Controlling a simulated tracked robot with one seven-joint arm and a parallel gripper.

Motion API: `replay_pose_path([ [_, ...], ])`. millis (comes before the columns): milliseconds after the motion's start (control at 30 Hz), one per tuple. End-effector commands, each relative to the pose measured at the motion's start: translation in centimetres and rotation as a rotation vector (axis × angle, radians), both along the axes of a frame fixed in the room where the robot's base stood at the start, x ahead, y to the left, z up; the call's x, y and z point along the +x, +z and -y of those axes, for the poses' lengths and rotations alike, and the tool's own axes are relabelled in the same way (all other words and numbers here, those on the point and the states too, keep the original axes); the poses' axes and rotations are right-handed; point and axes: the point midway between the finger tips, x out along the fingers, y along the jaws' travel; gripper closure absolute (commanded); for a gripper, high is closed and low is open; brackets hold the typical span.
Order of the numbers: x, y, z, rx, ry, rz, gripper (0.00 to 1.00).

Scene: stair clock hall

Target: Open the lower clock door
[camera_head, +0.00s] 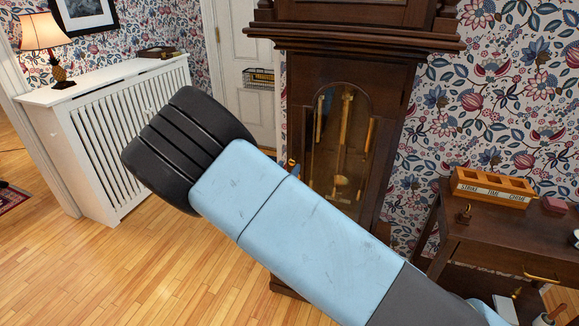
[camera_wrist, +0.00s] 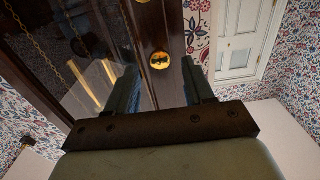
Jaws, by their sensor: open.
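The tall dark wooden clock stands in the middle of the head view, its lower door (camera_head: 313,191) shut. The door has an arched glass pane (camera_head: 329,133) with brass weights and a pendulum behind it. In the wrist view the door's glass (camera_wrist: 75,52) lies at left, with chains behind it. A round brass fitting (camera_wrist: 159,61) sits on dark wood beside the glass. My gripper (camera_wrist: 160,68) is open, its two fingers on either side of the fitting in the picture, with nothing held. I cannot tell whether they touch it. In the head view my arm hides most of the gripper.
A dark side table (camera_head: 466,235) at right carries a wooden box (camera_head: 493,187) labelled STRIKE, TIME, CHIME. A white radiator cover (camera_head: 117,128) with a lit lamp (camera_head: 46,42) stands at left. A white door (camera_head: 236,62) is behind. Wooden floor (camera_head: 108,271) is clear at front left.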

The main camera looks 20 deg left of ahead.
Motion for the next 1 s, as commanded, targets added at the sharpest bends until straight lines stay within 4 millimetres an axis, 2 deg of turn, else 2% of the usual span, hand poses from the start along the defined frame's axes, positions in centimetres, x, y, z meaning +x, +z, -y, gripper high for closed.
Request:
replay_pose_path([
  [200,2.0,0.0,0.1,-0.001,0.001,0.0,0.48],
  [567,2.4,0.0,0.2,0.0,0.001,0.0,0.48],
  [1000,2.3,0.0,0.1,0.0,0.001,0.0,0.89],
])
